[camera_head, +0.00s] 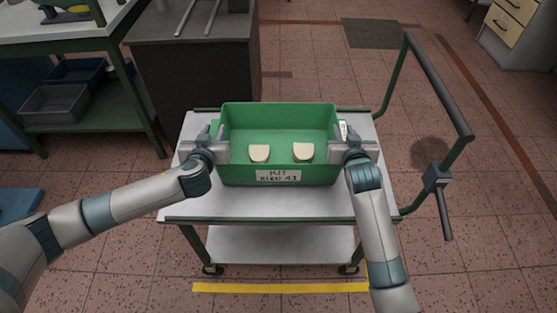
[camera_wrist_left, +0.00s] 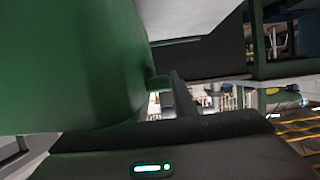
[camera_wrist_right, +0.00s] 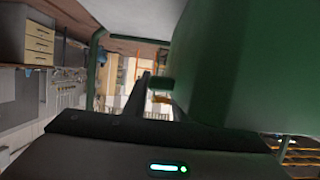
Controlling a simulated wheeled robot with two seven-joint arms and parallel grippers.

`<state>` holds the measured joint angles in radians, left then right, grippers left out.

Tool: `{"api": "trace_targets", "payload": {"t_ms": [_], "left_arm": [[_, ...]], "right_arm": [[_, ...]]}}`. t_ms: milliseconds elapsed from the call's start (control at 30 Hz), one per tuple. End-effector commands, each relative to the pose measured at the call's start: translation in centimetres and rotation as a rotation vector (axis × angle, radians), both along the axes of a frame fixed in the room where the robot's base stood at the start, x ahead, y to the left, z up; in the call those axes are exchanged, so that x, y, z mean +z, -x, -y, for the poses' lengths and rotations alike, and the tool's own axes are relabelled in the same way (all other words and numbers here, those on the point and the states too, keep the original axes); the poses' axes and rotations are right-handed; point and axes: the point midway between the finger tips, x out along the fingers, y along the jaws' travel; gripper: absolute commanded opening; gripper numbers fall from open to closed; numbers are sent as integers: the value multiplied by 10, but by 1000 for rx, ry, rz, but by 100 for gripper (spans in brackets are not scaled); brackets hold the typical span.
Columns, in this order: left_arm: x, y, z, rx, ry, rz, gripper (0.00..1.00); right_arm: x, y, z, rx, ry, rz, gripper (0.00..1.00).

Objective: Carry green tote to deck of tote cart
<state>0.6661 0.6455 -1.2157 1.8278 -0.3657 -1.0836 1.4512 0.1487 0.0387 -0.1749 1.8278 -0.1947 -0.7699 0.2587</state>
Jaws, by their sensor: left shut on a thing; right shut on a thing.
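The green tote (camera_head: 279,112), labelled "KIT SIZE 41", is upright over the grey deck of the tote cart (camera_head: 190,205). Two cream shoe lasts (camera_head: 260,153) show inside it. My left gripper (camera_head: 214,149) is shut on the tote's left end, and my right gripper (camera_head: 345,149) is shut on its right end. The tote's green wall fills much of the left wrist view (camera_wrist_left: 70,65) and the right wrist view (camera_wrist_right: 235,65). I cannot tell whether the tote's base touches the deck.
The cart's push handle (camera_head: 440,88) rises at the right. A dark cabinet (camera_head: 190,75) stands behind the cart at the left. A green workbench (camera_head: 95,105) with bins is further left. A yellow floor line (camera_head: 280,287) runs in front of the cart.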

Motion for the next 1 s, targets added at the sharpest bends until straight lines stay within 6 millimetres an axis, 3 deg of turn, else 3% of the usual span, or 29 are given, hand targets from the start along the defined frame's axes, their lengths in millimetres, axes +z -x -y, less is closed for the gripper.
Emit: {"api": "trace_targets", "payload": {"t_ms": [133, 167, 233, 667, 1000], "left_arm": [[-8, 0, 1, -2, 1, 2, 0], [-8, 0, 1, -2, 1, 0, 27], [-6, 0, 1, -2, 1, 0, 43], [-6, 3, 0, -1, 0, -1, 43], [5, 38, 1, -1, 3, -2, 43]], "right_arm": [[-8, 0, -1, 2, 0, 2, 0], [-8, 0, -1, 2, 0, 0, 27], [-7, 0, -1, 2, 0, 0, 43], [-7, 0, 0, 0, 0, 0, 43], [-7, 0, 0, 0, 0, 0, 43]]}}
